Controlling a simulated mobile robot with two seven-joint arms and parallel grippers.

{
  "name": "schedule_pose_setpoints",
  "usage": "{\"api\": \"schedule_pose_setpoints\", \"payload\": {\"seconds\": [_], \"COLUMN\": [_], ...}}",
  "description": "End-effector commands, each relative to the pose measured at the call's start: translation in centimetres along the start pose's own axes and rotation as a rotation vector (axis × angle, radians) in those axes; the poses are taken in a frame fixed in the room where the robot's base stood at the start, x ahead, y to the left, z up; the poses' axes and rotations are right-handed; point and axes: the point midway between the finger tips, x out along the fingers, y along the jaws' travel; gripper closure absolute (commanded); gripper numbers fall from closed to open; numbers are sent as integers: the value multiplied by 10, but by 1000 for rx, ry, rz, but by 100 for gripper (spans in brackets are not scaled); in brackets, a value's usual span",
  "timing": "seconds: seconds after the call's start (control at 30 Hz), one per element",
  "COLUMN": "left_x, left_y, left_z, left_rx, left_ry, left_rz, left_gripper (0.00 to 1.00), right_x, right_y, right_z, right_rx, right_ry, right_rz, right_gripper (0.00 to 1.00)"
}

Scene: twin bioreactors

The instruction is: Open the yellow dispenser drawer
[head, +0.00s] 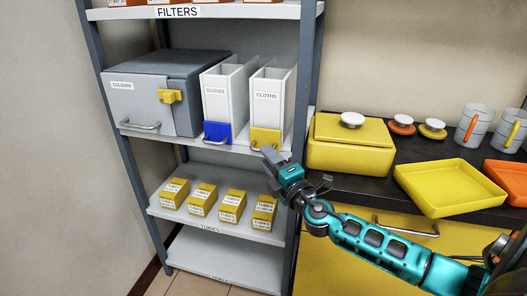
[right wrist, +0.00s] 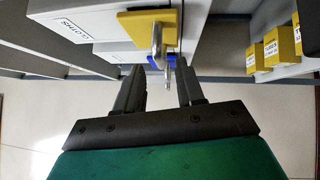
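The yellow dispenser drawer (head: 265,138) is the low front of the white CLOTHS dispenser (head: 270,95) on the middle shelf. It looks shut. Its small metal handle (head: 262,148) shows at its lower edge. In the right wrist view the yellow drawer front (right wrist: 138,27) is at the top, with its handle (right wrist: 157,40) sticking out. My right gripper (head: 276,160) is just below and in front of the drawer. In the wrist view its two fingers (right wrist: 162,75) are apart and empty, with the handle ahead of the gap. My left gripper is not in view.
The GLOVES dispenser (head: 222,95) with a blue drawer (head: 216,132) stands to the left. Further left is a grey COLOURS box (head: 150,95). Yellow boxes (head: 232,206) line the shelf below. A yellow lidded container (head: 348,145) stands on the dark counter right of the rack post.

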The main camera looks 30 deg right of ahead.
Motion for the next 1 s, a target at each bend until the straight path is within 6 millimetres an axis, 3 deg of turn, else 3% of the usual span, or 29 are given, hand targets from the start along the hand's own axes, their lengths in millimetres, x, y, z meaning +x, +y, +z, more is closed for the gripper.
{"api": "schedule_pose_setpoints", "payload": {"seconds": [0.27, 0.67, 1.0], "left_x": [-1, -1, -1], "left_y": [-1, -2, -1], "left_z": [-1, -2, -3], "left_rx": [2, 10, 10], "left_ry": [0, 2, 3], "left_rz": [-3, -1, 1], "left_gripper": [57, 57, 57], "right_x": [28, 32, 32], "right_y": [0, 0, 0], "right_z": [0, 0, 0], "right_rx": [2, 2, 2], "right_ry": [0, 1, 1], "right_rz": [1, -1, -1], "right_gripper": [62, 63, 96]}}
